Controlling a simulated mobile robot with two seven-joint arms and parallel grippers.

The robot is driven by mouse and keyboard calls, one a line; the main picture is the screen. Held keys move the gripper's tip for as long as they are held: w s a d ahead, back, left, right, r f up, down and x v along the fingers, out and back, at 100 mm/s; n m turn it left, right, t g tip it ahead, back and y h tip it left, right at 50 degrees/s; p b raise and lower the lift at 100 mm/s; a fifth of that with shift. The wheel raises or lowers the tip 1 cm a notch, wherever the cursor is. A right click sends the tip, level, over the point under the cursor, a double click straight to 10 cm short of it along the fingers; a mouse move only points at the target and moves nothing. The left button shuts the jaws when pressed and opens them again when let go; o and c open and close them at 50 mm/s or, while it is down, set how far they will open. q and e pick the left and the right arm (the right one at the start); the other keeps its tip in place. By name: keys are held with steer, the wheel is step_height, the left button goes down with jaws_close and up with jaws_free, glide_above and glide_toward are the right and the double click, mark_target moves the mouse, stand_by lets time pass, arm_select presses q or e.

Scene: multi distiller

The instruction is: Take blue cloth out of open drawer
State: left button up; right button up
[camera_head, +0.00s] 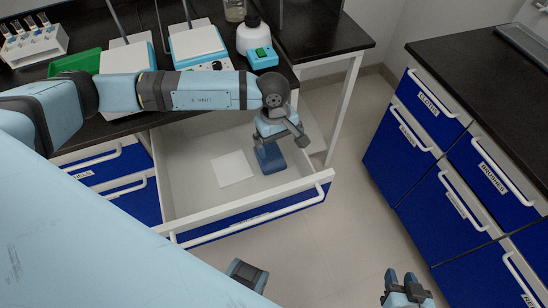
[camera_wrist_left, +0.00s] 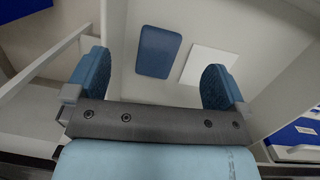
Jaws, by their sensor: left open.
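The blue cloth (camera_head: 269,158) lies flat on the floor of the open drawer (camera_head: 186,180), partly hidden by my left gripper in the head view. In the left wrist view the blue cloth (camera_wrist_left: 158,52) is a rounded rectangle. A white cloth (camera_head: 232,168) lies beside it; it also shows in the left wrist view (camera_wrist_left: 208,65). My left gripper (camera_head: 281,136) is over the drawer, above the blue cloth. Its fingers (camera_wrist_left: 155,78) are wide open and empty, apart from the cloth. My right gripper (camera_head: 404,287) is low at the bottom edge, far from the drawer.
The black worktop (camera_head: 310,35) above the drawer holds a tube rack (camera_head: 33,44), a green tray (camera_head: 75,64), blue-white devices (camera_head: 197,42) and a white bottle (camera_head: 253,37). The drawer front has a white handle (camera_head: 250,211). Blue closed drawers (camera_head: 435,105) stand at right; floor between is clear.

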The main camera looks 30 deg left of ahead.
arm_select(q)
steer(key=w+a+y, duration=0.2)
steer(key=w+a, duration=0.1)
steer(key=a, duration=0.1)
glide_above(271, 158)
steer(key=shift+m+t, duration=0.4)
steer(key=f, duration=0.4)
steer(key=f+b, duration=0.1)
steer(key=f, duration=0.2)
steer(key=shift+s+d+f, duration=0.15)
steer(key=shift+d+f, duration=0.05)
steer(key=shift+f, duration=0.2)
steer(key=shift+w+a+f, duration=0.1)
steer(key=shift+f, duration=1.45)
steer(key=shift+w+a+f, duration=0.1)
steer(key=shift+f, duration=1.45)
steer(key=c, duration=0.7)
steer(key=shift+c, duration=0.2)
steer(key=shift+r, duration=0.1)
